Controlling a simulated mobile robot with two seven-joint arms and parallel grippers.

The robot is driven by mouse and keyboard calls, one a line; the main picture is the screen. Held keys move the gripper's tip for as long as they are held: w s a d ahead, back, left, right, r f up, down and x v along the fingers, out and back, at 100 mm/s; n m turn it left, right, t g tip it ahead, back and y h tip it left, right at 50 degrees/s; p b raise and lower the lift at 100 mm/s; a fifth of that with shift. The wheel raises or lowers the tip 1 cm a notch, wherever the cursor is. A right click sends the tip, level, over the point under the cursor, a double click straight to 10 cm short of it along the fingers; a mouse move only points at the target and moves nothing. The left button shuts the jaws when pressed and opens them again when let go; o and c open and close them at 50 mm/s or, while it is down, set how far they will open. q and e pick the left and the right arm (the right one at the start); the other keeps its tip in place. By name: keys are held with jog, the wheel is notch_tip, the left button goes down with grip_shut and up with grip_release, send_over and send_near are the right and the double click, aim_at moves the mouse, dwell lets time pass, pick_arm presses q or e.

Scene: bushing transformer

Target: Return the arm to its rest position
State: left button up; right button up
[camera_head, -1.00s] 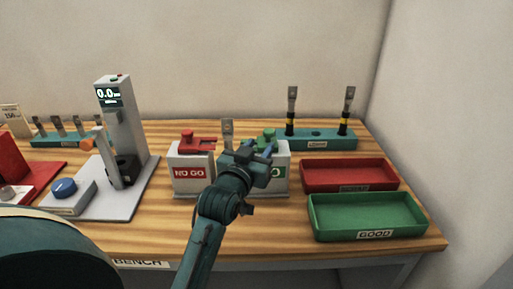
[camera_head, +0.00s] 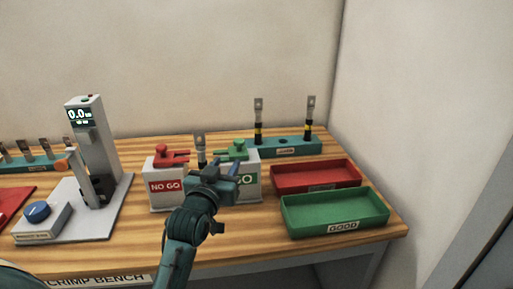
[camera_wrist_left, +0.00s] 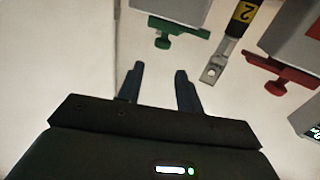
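My left gripper (camera_head: 226,170) is in front of the GO gauge block (camera_head: 250,183) in the head view and partly covers it. In the left wrist view its two fingers (camera_wrist_left: 160,70) are apart with nothing between them. A cable lug with a yellow band (camera_wrist_left: 243,20) stands between the gauge blocks, beyond the fingers and apart from them; its metal end also shows in the head view (camera_head: 200,147). My right gripper is in neither view.
The NO GO block (camera_head: 165,188) stands left of the gripper. A red tray (camera_head: 315,177) and a green GOOD tray (camera_head: 333,214) lie right. A teal rack (camera_head: 290,147) holds two upright lugs behind. A display tester (camera_head: 95,140) stands left. Bare bench lies in front of the blocks.

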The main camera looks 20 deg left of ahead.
pick_arm(q)
jog(key=s+d+f+m+g+h, duration=0.1)
jog(key=s+d+f+g, duration=0.1)
jog(key=s+f+g, duration=0.35)
jog(key=s+d+f+m+g+h, duration=0.1)
jog(key=s+d+f+g, duration=0.15)
jog(key=s+f, duration=0.5)
jog(key=s+d+f+m+g, duration=0.1)
jog(key=s+d+f+g, duration=0.2)
jog(key=s, duration=0.6)
jog(key=s+f+m+g, duration=0.1)
jog(key=s+f+g, duration=0.2)
jog(key=s+f, duration=0.35)
jog(key=w+d+f+t+h, duration=0.3)
jog(key=d+f+t, duration=0.2)
jog(key=f+t, duration=0.1)
jog(key=shift+w+d+f, duration=0.35)
jog(key=shift+w+f, duration=0.05)
jog(key=shift+f, duration=0.2)
